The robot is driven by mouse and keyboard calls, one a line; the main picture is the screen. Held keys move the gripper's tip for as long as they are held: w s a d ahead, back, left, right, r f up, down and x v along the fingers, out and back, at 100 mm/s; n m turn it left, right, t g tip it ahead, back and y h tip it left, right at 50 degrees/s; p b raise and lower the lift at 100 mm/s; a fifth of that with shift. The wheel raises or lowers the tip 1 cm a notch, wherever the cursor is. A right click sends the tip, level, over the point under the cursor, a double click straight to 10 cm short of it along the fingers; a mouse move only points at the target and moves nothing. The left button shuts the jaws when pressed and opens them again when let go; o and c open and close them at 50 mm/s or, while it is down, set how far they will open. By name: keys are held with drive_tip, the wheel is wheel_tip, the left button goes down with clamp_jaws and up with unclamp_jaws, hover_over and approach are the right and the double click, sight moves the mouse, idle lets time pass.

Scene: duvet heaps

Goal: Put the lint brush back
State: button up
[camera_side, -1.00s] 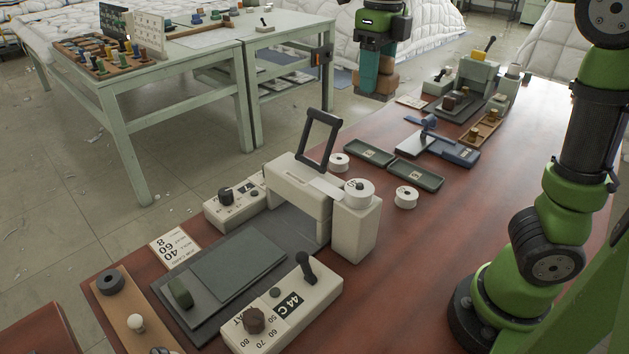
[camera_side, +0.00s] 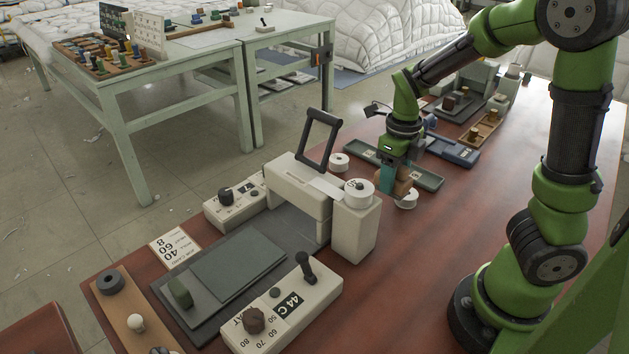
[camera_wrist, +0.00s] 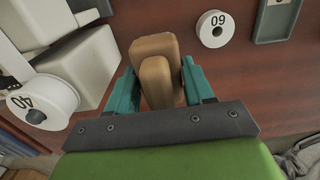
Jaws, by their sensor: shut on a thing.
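My gripper (camera_side: 394,186) is low over the red-brown table, beside the dark green trays and near the white rolls. In the wrist view its teal fingers (camera_wrist: 160,88) are shut on a tan-brown, block-shaped thing (camera_wrist: 154,80). I cannot tell from its shape alone that this is the lint brush. Its lower end is hard to make out in the side view, so I cannot tell whether it touches the table. A second tray (camera_side: 356,152) is farther left.
A cream press (camera_side: 300,200) with an upright black handle stands left of my gripper, carrying a roll marked 40 (camera_wrist: 40,103). A loose roll marked 60 (camera_wrist: 215,29) lies close by. A blue device (camera_side: 462,154) stands behind.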

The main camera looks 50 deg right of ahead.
wheel_tip(320, 180, down, 9)
drive_tip(key=shift+r, duration=0.1)
idle(0.3)
drive_tip(key=shift+f, duration=0.25)
drive_tip(key=o, duration=1)
drive_tip(key=shift+o, duration=0.2)
